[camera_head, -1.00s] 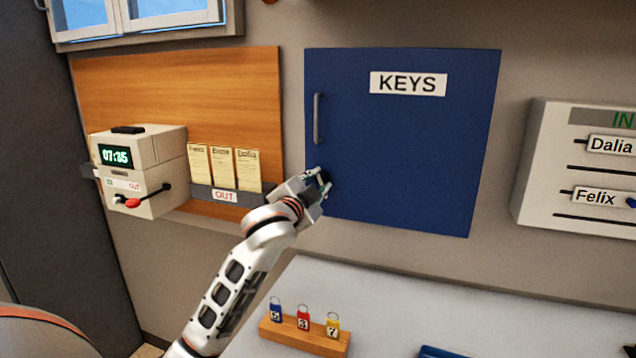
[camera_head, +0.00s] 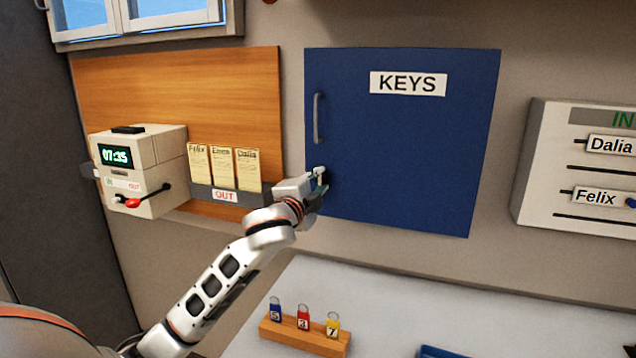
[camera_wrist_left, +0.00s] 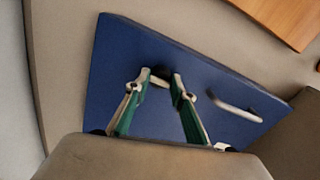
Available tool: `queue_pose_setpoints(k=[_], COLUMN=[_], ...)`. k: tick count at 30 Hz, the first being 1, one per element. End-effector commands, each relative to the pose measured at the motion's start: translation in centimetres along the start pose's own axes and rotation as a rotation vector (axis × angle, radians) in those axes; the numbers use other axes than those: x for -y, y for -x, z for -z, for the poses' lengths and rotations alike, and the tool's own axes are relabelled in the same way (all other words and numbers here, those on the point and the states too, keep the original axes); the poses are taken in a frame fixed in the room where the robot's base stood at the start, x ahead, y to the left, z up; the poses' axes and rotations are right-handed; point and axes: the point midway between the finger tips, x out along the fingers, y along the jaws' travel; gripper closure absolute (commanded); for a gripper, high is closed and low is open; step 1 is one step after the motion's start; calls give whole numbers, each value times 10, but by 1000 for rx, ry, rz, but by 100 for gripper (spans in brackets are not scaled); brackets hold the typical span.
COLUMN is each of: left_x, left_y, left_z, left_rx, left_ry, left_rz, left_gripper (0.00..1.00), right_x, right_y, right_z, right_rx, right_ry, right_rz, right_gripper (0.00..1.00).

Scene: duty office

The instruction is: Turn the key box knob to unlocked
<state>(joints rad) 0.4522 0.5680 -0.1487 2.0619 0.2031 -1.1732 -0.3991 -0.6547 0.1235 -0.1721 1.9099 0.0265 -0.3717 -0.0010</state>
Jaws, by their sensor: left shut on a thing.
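The blue key box (camera_head: 410,150) with its "KEYS" label hangs on the wall, door closed. Its grey handle (camera_head: 318,118) is on the left edge of the door. My left gripper (camera_head: 319,178) is at the lower left of the door, below the handle, shut on the knob, which is mostly hidden behind the fingers. In the left wrist view, the two green-sided fingers (camera_wrist_left: 162,85) point at the blue door (camera_wrist_left: 120,60), with a small part of the knob (camera_wrist_left: 160,73) between their tips. The handle (camera_wrist_left: 237,107) lies to the right there. My right gripper is not in view.
A wooden board with a time clock (camera_head: 138,165) and a card rack (camera_head: 226,193) is left of the key box. An IN board (camera_head: 580,165) hangs at the right. Below, a white table (camera_head: 400,300) carries a wooden key stand (camera_head: 303,338) with three tagged keys.

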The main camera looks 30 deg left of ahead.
Motion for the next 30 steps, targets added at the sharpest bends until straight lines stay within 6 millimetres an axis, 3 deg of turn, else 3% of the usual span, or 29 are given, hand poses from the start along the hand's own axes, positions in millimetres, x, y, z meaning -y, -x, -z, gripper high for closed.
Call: queue_pose_setpoints(k=[7, 8, 9, 10, 23, 30], left_x=[3, 3, 3, 3, 0, 0], left_y=[0, 0, 0, 0, 6, 46], left_z=[-1, -1, -1, -1, 0, 0], left_rx=[2, 2, 2, 2, 0, -1], left_ry=[-1, -1, -1, -1, 0, -1], left_rz=[6, 6, 6, 5, 1, 1], left_gripper=[98, 74, 63, 60, 60, 60], right_x=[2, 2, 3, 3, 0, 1], right_y=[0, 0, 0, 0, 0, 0], right_z=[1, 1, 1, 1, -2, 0], right_rx=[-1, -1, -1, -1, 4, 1], right_ry=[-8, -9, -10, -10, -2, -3], right_rz=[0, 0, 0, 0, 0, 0], right_gripper=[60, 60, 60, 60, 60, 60])
